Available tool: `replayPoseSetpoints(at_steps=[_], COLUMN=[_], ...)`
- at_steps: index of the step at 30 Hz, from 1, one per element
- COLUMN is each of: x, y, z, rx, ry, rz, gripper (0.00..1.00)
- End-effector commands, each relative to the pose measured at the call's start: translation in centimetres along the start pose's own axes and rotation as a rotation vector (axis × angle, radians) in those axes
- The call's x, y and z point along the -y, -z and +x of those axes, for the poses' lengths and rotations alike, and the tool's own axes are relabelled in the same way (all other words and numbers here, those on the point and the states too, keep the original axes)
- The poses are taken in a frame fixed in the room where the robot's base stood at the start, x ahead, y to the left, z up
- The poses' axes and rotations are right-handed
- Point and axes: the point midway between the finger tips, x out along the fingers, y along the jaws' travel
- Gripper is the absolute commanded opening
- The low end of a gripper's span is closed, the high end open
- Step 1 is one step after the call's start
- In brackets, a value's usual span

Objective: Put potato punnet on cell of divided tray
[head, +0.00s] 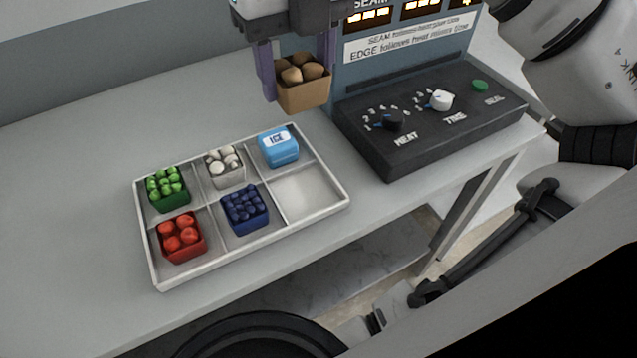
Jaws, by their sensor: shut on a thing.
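The potato punnet (304,97) is a brown box with several tan potatoes, held upright in the air. My gripper (297,75) is shut on it, with a purple finger at either side. The punnet is above and behind the tray's right end, apart from it. The divided tray (245,243) is light grey and lies on the table. Its front right cell (306,193) is empty. The other cells hold a green punnet (168,190), a white punnet (226,167), a blue ice box (279,148), a red punnet (182,238) and a dark blue punnet (245,210).
A dark control panel (430,118) with HEAT and TIME knobs and a green SEAL button stands right of the tray. A blue-grey machine (400,60) rises behind it. The table (80,160) is clear left of and behind the tray.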

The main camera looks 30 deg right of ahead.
Motion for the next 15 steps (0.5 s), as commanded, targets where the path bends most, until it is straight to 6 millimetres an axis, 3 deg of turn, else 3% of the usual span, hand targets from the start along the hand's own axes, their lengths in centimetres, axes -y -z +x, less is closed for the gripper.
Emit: replayPoseSetpoints(at_steps=[15], x=[0.0], y=[0.1], z=[12.9], rx=[-0.003], ry=[0.002], rz=[0.003], gripper=[0.27])
